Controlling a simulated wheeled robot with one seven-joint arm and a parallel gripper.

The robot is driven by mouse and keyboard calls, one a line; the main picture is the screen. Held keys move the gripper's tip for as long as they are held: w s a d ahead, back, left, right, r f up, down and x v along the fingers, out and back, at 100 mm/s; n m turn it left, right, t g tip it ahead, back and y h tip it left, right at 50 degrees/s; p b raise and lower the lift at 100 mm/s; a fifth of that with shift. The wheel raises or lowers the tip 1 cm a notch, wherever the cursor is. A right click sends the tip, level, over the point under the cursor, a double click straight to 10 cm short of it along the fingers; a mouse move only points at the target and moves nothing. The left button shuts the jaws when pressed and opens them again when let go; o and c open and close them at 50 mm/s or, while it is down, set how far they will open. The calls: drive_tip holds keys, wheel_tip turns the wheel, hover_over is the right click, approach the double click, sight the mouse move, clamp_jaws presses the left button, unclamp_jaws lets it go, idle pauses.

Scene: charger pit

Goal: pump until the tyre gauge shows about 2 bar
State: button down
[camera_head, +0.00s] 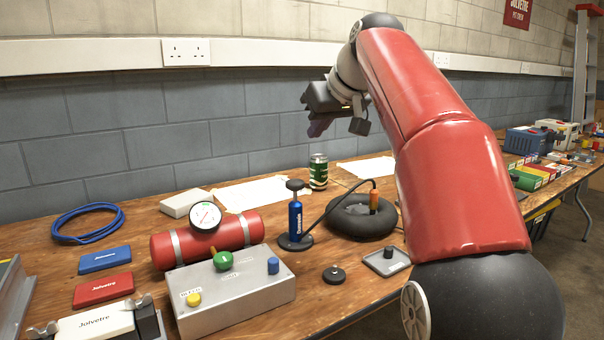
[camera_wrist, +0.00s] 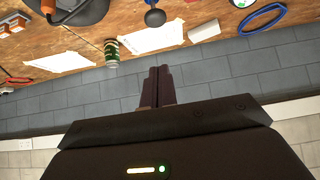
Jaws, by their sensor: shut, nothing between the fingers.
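A blue hand pump (camera_head: 295,217) with a black knob handle (camera_head: 294,185) stands upright on the bench. A black hose runs from it to a black tyre (camera_head: 345,222) lying flat, with an orange fitting (camera_head: 374,201) on its rim. A round white dial gauge (camera_head: 205,217) sits by a red cylinder (camera_head: 165,252); its reading is too small to tell. My gripper (camera_head: 316,130) is shut and empty, in the air above and behind the pump, apart from it. In the wrist view its closed fingers (camera_wrist: 160,72) point toward the bench, and the pump's handle (camera_wrist: 155,18) shows at the top.
A grey control box (camera_head: 235,300) with coloured knobs stands in front left. A black knob piece (camera_head: 334,274) and a grey plate (camera_head: 387,262) lie in front. A blue-grey wall closes the back.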

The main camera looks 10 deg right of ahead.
hover_over(300, 184)
wheel_tip(300, 184, down, 7)
drive_tip(key=shift+a+f, duration=0.1)
wheel_tip(300, 184, down, 3)
drive_tip(key=shift+r+b, duration=0.2)
drive_tip(key=shift+b, duration=0.1)
drive_tip(key=shift+f, duration=0.7)
drive_tip(key=shift+f+b, duration=1.25)
drive_tip(key=shift+f, duration=0.4)
